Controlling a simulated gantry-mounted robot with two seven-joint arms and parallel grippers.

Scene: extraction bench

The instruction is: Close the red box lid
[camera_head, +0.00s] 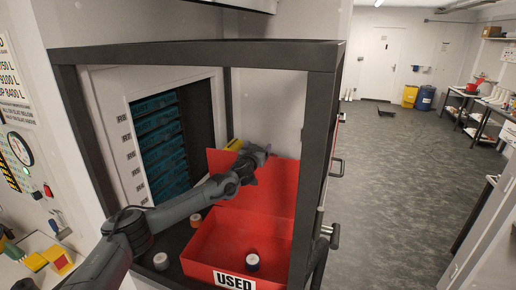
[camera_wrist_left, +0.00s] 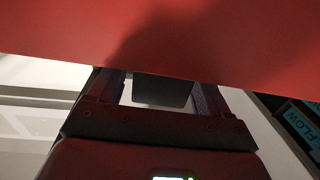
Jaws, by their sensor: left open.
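The red box (camera_head: 210,246), marked "USED", stands on the dark bench surface inside the black-framed enclosure. Its red lid (camera_head: 278,180) is raised at the back of the box, tilted up. A cylinder with a dark band and white top (camera_head: 252,262) stands in the box. My left gripper (camera_head: 258,153) is at the upper part of the lid, and its fingers are hard to make out in the head view. In the left wrist view, the lid (camera_wrist_left: 200,35) fills the top, across the ends of the open fingers (camera_wrist_left: 160,88). Whether they touch is unclear. My right gripper is not seen.
A grey-topped jar (camera_head: 161,262) and an orange-brown jar (camera_head: 196,221) stand left of the box. A yellow item (camera_head: 233,145) is behind the lid. Black frame posts (camera_head: 314,150) bound the enclosure. A rack with teal trays (camera_head: 160,135) is at left.

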